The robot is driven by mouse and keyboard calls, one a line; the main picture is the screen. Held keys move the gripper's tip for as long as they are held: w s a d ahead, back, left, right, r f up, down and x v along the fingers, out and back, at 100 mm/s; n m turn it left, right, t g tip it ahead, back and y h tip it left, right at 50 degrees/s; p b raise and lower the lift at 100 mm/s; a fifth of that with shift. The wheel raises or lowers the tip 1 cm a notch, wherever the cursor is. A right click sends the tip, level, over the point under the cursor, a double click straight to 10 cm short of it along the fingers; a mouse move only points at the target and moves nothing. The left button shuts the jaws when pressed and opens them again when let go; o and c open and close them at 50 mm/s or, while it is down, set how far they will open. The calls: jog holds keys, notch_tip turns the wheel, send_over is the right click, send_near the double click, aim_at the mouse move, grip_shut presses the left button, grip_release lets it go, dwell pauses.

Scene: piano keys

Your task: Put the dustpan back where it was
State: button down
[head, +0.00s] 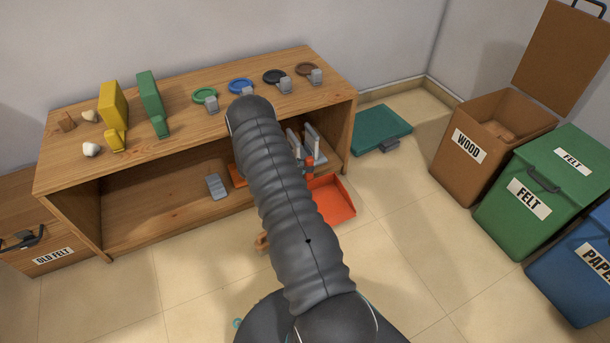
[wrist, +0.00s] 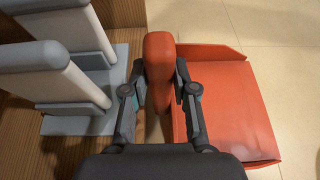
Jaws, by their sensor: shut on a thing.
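The orange-red dustpan (head: 332,200) is beside the right end of the wooden shelf unit, partly hidden by my arm in the head view. In the wrist view its pan (wrist: 230,100) lies to the right, over or on the tiled floor; I cannot tell whether it touches. My gripper (wrist: 160,78) is shut on its upright handle (wrist: 158,55), one finger on each side. The gripper is mostly hidden behind my arm in the head view. An orange flat piece (head: 238,175) shows on the lower shelf, partly hidden.
A grey holder with upright posts (wrist: 80,115) stands on the lower shelf, close left of the gripper. A grey piece (head: 215,186) lies on that shelf. Wood (head: 490,140) and felt (head: 545,195) bins stand farther right.

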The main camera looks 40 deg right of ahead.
jog(key=shift+w+f, duration=0.1)
jog(key=shift+f, duration=1.9)
jog(key=shift+f+b, duration=0.25)
jog(key=shift+b, duration=0.25)
jog(key=c, duration=0.9)
grip_release()
jog(key=shift+r, duration=0.1)
jog(key=p+v, duration=0.1)
jog(key=v, duration=1.1)
jog(key=shift+r, duration=0.1)
